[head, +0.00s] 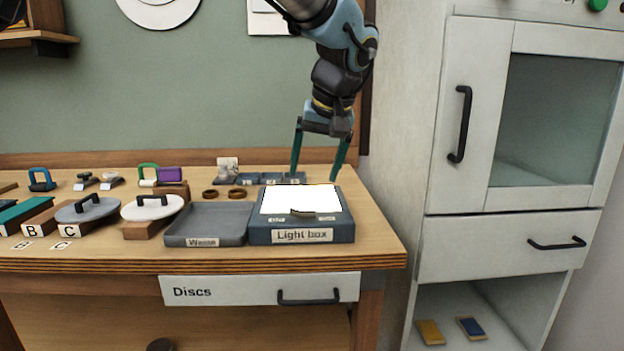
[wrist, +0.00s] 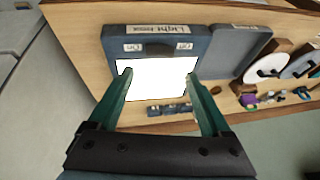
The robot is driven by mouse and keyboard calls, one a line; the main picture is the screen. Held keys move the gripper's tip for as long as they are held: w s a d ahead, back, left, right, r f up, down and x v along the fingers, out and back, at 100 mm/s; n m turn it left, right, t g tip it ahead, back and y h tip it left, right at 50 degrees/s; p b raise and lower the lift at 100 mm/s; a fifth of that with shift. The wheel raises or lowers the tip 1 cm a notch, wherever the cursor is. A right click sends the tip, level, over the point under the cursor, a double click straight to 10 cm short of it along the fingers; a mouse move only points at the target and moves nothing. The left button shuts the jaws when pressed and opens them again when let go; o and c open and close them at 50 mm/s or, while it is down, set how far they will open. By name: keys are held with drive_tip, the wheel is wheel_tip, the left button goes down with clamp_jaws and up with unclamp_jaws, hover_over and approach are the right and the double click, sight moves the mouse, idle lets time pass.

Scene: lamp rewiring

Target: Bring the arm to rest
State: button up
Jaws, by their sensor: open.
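My gripper (head: 318,171) hangs above the back part of the light box (head: 303,236), with its two green fingers spread and nothing between them. In the wrist view my gripper (wrist: 160,82) is also open, with the lit white panel of the light box (wrist: 150,46) beyond the fingers. My arm reaches down from the top of the head view.
A grey Waste tray (head: 206,240) stands left of the light box. Discs with handles, including a white one (head: 152,207), sit on wooden blocks further left. The Discs drawer (head: 258,290) is shut. A white cabinet (head: 520,130) stands right of the bench.

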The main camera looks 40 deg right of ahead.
idle(0.5)
drive_tip(key=w+a+f+n+g+y+p, duration=0.1)
drive_tip(key=w+a+f, duration=0.2)
drive_tip(key=w+a, duration=0.6)
drive_tip(key=w+a+f+n+g+p, duration=0.15)
drive_tip(key=w+a+f, duration=0.3)
drive_tip(key=a, duration=0.95)
drive_tip(key=s+a+f+n+p, duration=0.1)
drive_tip(key=s+a+f+n, duration=0.1)
drive_tip(key=a, duration=1)
drive_tip(key=s+a+f+n+p, duration=0.1)
drive_tip(key=s+a+f+n, duration=0.1)
drive_tip(key=a, duration=1.1)
drive_tip(key=shift+f+g, duration=0.35)
drive_tip(key=shift+f, duration=0.4)
